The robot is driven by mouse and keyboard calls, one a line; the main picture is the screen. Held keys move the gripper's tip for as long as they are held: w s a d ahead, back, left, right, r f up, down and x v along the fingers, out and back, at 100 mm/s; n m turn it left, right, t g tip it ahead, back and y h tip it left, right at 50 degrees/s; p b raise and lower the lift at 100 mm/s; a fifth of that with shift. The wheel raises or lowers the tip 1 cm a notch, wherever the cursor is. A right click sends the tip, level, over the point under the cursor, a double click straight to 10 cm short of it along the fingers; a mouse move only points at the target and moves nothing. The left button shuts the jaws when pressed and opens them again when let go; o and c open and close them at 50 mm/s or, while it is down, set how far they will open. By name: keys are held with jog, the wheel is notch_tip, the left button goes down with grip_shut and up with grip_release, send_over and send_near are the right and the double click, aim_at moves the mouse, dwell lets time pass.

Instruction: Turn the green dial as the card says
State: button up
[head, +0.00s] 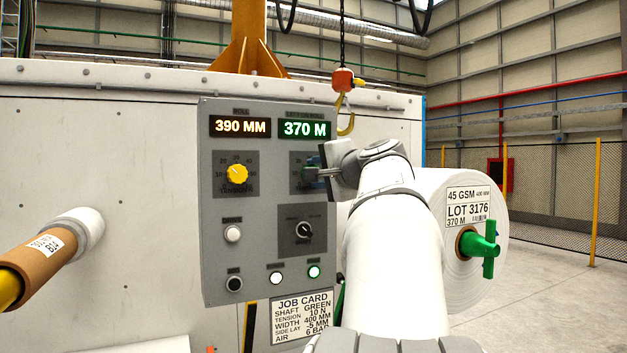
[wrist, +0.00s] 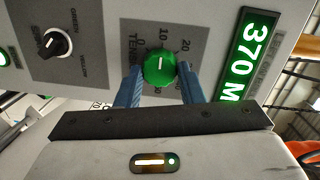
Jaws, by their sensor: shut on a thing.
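The green dial (wrist: 160,72) sits on a grey scale plate marked in tens on the panel. In the wrist view a short white mark on it points up, roughly toward the 10. My gripper (wrist: 159,76) has one blue finger on each side of the dial and is shut on it. In the head view my gripper (head: 316,172) covers most of the dial. The job card (head: 302,316) hangs below the panel and reads shaft green, tension 10 N, width 400 mm, side lay -5 mm, air 6 bar.
A yellow dial (head: 237,174) is left of the green one. Below are a black selector knob (head: 304,230) and several buttons. Displays read 390 MM (head: 240,126) and 370 M (head: 305,129). A hoist hook (head: 345,118) hangs close above my wrist. A white roll (head: 465,270) stands at right.

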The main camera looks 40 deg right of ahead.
dwell(0.4)
jog(key=o, duration=1)
jog(key=s, duration=0.2)
jog(key=s+a+b, duration=0.1)
jog(key=s, duration=0.2)
jog(key=s+b, duration=0.1)
jog(key=s, duration=0.1)
jog(key=shift+s+a+r, duration=0.2)
jog(key=shift+s+r, duration=0.05)
jog(key=shift+s, duration=0.1)
